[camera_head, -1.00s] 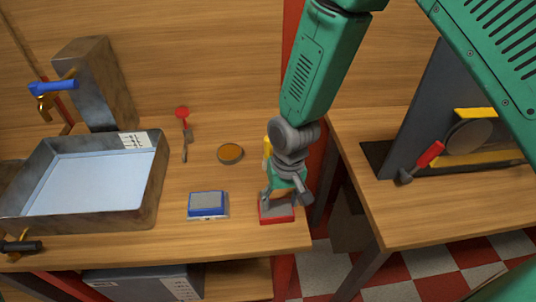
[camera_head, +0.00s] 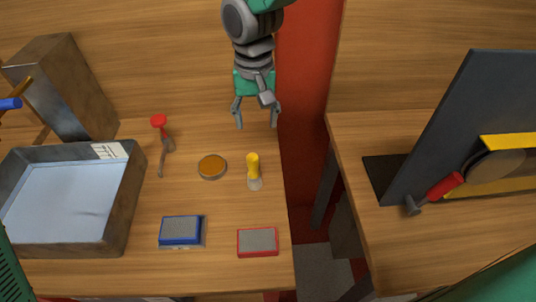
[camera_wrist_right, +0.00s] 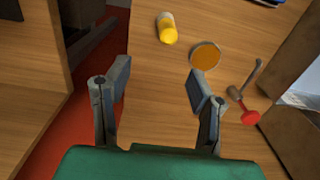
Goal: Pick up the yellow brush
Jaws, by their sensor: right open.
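The yellow brush (camera_head: 253,170) stands on the wooden bench near its right edge, its yellow handle up and its pale end at the bench. It also shows in the right wrist view (camera_wrist_right: 167,28), ahead of the fingers and a little left of centre. My right gripper (camera_head: 256,120) is open and empty, above and behind the brush in the head view. Its two fingers (camera_wrist_right: 158,85) are spread apart in the wrist view, with bare bench between them. My left gripper is not seen; only a green part shows at the lower left edge.
A round orange-topped tin (camera_head: 212,167) is left of the brush. A blue block (camera_head: 181,230) and a red block (camera_head: 258,242) lie nearer. A red-ended tool (camera_head: 162,145) and a metal basin (camera_head: 125,205) are farther left. A gap separates the right bench (camera_head: 400,250).

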